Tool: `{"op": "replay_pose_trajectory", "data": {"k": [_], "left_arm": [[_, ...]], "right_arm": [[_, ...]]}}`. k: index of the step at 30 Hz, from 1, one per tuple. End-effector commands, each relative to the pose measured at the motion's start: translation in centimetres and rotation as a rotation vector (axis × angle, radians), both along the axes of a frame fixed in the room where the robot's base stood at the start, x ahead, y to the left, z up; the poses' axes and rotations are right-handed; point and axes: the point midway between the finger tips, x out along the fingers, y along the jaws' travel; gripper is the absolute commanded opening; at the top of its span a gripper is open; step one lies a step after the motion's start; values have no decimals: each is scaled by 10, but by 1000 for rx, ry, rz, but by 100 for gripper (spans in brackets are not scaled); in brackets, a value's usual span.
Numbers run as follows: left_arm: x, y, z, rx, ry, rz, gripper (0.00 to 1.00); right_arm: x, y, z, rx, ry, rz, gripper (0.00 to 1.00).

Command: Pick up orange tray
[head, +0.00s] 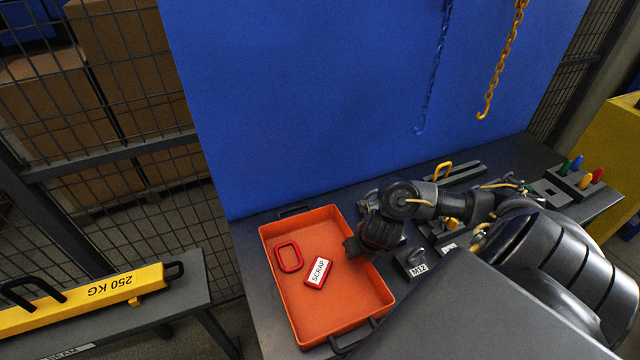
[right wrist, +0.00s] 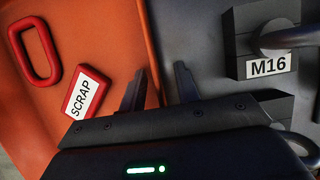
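The orange tray (head: 340,325) lies on the dark workbench, with a black handle at its far end (head: 293,211) and another at its near end (head: 350,343). Inside it are a red ring (head: 289,257) and a red block labelled SCRAP (head: 318,272). My right gripper (head: 351,248) is at the tray's right long wall. In the right wrist view, its two fingers (right wrist: 160,88) are apart, one on each side of the tray's wall (right wrist: 150,40). Nothing is seen clamped between them. My left gripper is not in view.
A weight block labelled M12 (head: 415,263) stands right of the tray; one labelled M16 (right wrist: 266,50) shows in the right wrist view. A blue panel (head: 350,90) with hanging chains rises behind. A yellow 250 KG beam (head: 90,298) lies on a separate bench at left.

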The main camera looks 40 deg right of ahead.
Motion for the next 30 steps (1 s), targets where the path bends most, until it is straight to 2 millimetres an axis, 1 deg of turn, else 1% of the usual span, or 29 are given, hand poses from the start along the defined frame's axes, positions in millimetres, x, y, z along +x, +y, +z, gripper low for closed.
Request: {"op": "replay_pose_trajectory", "data": {"k": [5, 12, 26, 29, 30], "left_arm": [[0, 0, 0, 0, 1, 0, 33], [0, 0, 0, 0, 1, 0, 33], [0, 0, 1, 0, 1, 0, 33], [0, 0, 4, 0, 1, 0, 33], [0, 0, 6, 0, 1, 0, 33]], "right_arm": [[0, 0, 1, 1, -1, 0, 32], [0, 0, 1, 1, -1, -1, 0], [1, 0, 2, 0, -3, -2, 0], [1, 0, 8, -1, -5, -1, 0], [2, 0, 13, -2, -6, 0, 0]]}}
